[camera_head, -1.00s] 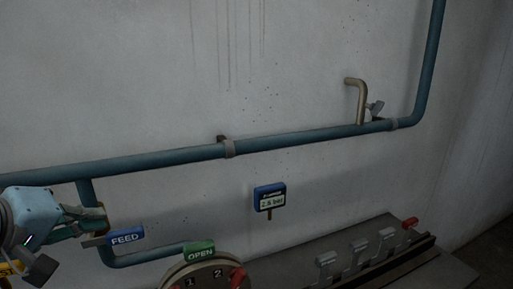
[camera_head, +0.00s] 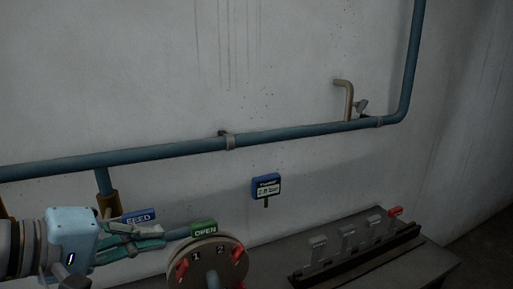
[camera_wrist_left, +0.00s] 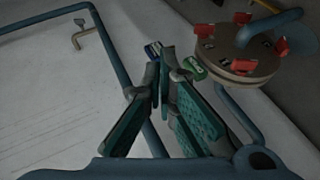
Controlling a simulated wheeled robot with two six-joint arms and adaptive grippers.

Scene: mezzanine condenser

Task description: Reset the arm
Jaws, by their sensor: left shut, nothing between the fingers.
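My left gripper (camera_head: 150,240) comes in from the left in the head view, in front of the wall pipe's lower branch and below the blue FEED sign (camera_head: 139,216). Its teal fingers are shut and empty. The fingers look apart from the disc. My right gripper is not in view.
A blue pipe (camera_head: 300,132) runs along the wall, with a bent tan pipe (camera_head: 348,98) at right. A blue gauge display (camera_head: 266,187) is mounted below it. A dark bench (camera_head: 420,262) bears several levers, one red (camera_head: 395,211).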

